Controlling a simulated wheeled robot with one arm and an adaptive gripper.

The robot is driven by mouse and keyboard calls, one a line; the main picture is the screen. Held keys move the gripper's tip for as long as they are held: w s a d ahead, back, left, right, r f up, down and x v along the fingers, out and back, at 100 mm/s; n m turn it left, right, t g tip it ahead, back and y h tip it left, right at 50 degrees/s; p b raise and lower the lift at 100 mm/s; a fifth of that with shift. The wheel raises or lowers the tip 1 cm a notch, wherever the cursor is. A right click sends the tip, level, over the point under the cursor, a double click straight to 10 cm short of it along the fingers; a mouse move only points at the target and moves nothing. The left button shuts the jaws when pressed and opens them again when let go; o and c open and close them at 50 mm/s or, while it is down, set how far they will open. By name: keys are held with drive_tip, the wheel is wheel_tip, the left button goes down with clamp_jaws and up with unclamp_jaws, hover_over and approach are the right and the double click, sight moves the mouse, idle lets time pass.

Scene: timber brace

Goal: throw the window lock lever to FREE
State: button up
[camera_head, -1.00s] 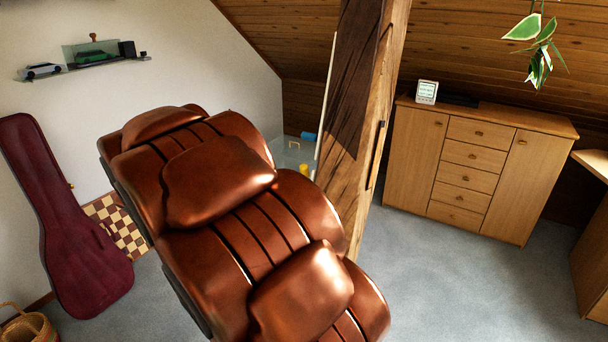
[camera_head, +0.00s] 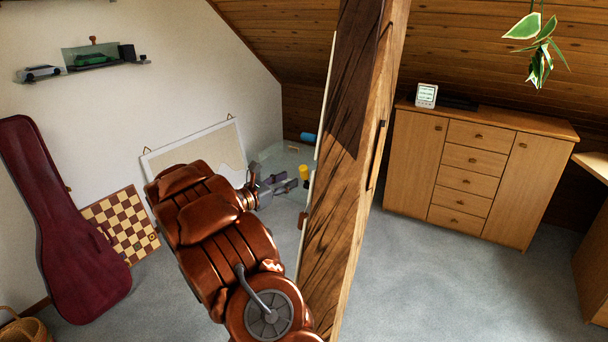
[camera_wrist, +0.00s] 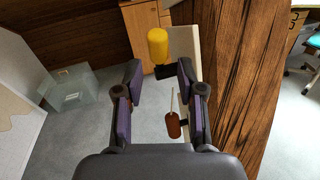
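My gripper (camera_head: 283,186) is at the left side of the timber post in the head view. In the wrist view my gripper (camera_wrist: 160,72) has its two dark fingers apart, with nothing between the pads. A yellow knob (camera_wrist: 157,46) on a dark mount is just beyond the fingertips; it also shows in the head view (camera_head: 304,172). A red-brown handle (camera_wrist: 173,125) on a thin rod hangs nearer, by the right finger; it also shows in the head view (camera_head: 303,219). I cannot tell which is the window lock lever. No FREE marking is readable.
The timber post (camera_head: 350,180) stands close to my gripper. A framed board (camera_head: 195,148), a checkered board (camera_head: 122,225) and a dark red case (camera_head: 62,220) lean at the wall. Floor right of the post is clear.

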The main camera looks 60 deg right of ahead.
sight(304, 180)
drive_tip(key=shift+p+x, duration=0.75)
drive_tip(key=shift+x, duration=3.2)
drive_tip(key=shift+w+f, duration=0.1)
drive_tip(key=shift+w, duration=0.05)
clamp_jaws()
